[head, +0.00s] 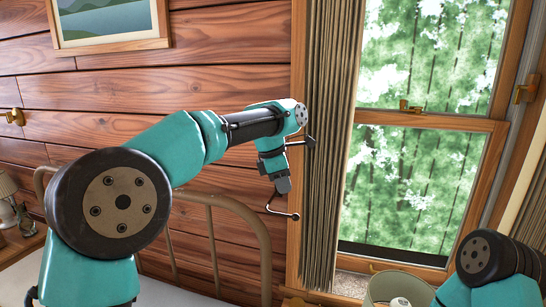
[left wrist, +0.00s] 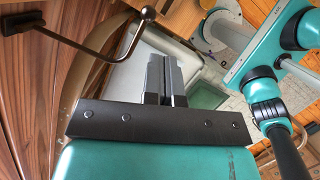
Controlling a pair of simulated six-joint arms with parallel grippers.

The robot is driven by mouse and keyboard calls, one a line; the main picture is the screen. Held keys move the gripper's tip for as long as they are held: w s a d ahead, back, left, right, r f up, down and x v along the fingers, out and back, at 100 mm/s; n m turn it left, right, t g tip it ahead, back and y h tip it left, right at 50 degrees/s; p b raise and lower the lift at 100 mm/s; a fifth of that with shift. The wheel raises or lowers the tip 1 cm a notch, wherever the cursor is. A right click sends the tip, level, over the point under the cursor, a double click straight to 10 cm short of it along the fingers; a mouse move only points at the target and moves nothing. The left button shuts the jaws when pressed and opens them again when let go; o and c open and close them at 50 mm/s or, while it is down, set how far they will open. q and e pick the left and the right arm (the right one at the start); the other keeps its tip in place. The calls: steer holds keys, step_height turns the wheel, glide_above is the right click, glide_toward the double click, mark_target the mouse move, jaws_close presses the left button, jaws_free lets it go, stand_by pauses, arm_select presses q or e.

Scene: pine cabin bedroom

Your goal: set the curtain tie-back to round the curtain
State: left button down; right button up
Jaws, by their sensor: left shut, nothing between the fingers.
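The curtain tie-back (head: 283,214) is a bent, dark bronze rod with a ball knob at its tip. In the left wrist view the rod (left wrist: 70,42) runs from a dark wall plate and bends toward the knob at top centre. The brown pleated curtain (head: 330,150) hangs straight beside the window. The tie-back stands left of the curtain's edge in the head view, not round it. My left gripper (head: 283,186) is shut and empty, just above the rod in the head view. The fingers (left wrist: 167,80) show apart from the rod in the left wrist view. My right gripper is out of sight.
A metal bed frame (head: 212,203) stands below and left of my left gripper. The window (head: 425,170) is right of the curtain. A pale round container (head: 400,287) stands at the bottom, near my right arm. A framed picture (head: 108,22) hangs upper left.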

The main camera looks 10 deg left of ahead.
arm_select(q)
steer(key=v, duration=0.8)
steer(key=shift+r, duration=0.25)
steer(key=shift+a+f, duration=0.1)
